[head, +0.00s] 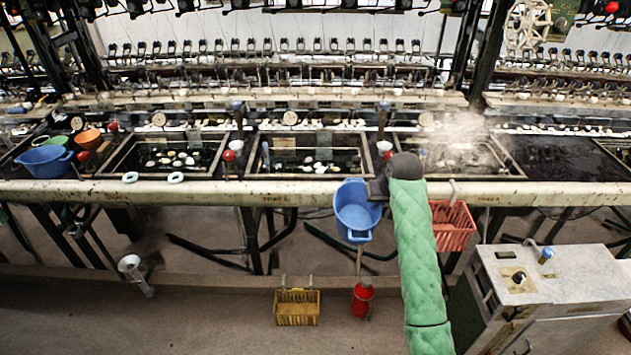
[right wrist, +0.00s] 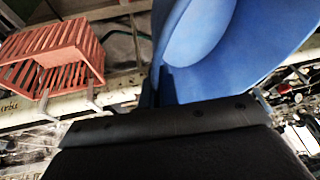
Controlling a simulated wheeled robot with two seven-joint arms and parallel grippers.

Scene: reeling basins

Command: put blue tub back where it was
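A blue tub (head: 357,212) hangs tilted at my right gripper (head: 374,190), in front of the long basin bench. In the right wrist view the tub (right wrist: 225,45) fills the upper right, and its wall runs down between the fingers of the gripper (right wrist: 158,88). The gripper looks shut on the tub's rim, though the fingertips are mostly hidden. A second blue tub (head: 44,161) stands at the left end of the bench. My left gripper is in no view.
The bench's front edge (head: 200,193) runs across the view, with wet basins behind it. An orange-red basket (head: 452,226) hangs right of my arm. A green bowl (head: 57,141) and an orange bowl (head: 89,139) sit far left. A yellow basket (head: 297,307) and a red extinguisher (head: 362,300) stand below; a metal cabinet (head: 540,290) stands right.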

